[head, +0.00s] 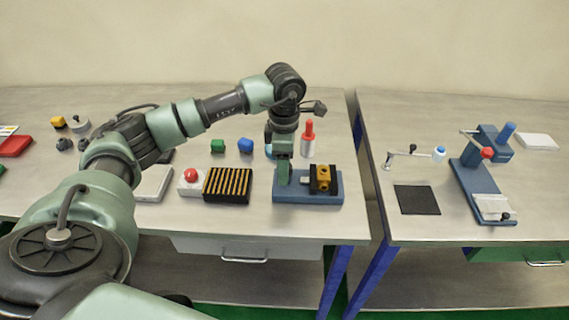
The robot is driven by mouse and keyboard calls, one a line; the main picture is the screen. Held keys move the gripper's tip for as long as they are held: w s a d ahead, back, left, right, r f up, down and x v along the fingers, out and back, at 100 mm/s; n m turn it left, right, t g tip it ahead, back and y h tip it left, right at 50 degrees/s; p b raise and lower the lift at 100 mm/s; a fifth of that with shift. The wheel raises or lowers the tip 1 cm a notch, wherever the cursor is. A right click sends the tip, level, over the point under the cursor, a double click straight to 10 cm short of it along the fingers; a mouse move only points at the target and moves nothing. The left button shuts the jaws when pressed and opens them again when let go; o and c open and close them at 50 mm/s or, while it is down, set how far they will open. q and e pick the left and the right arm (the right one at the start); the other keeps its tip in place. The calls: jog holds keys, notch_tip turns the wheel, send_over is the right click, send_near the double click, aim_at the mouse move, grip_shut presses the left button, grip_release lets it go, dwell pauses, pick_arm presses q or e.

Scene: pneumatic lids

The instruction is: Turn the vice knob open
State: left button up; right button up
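The vice (300,196) has a blue base and stands near the front edge of the left table. A brass-yellow block (323,178) sits between dark jaws at its right end. A light grey part (303,181) shows between my gripper and the block. My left arm comes in from the left, and its gripper (283,182) points down at the left end of the vice. I see the fingers edge-on, so their opening does not show. The vice knob cannot be made out; the gripper covers that end. Whether they touch is unclear. My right gripper is not in view.
Left of the vice are a black tray with yellow strips (228,197) and a red button on a white box (190,176). The right table holds a blue press (474,180).

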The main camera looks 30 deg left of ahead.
pick_arm(q)
jog(key=shift+w, duration=0.1)
jog(key=c, duration=1.2)
grip_shut()
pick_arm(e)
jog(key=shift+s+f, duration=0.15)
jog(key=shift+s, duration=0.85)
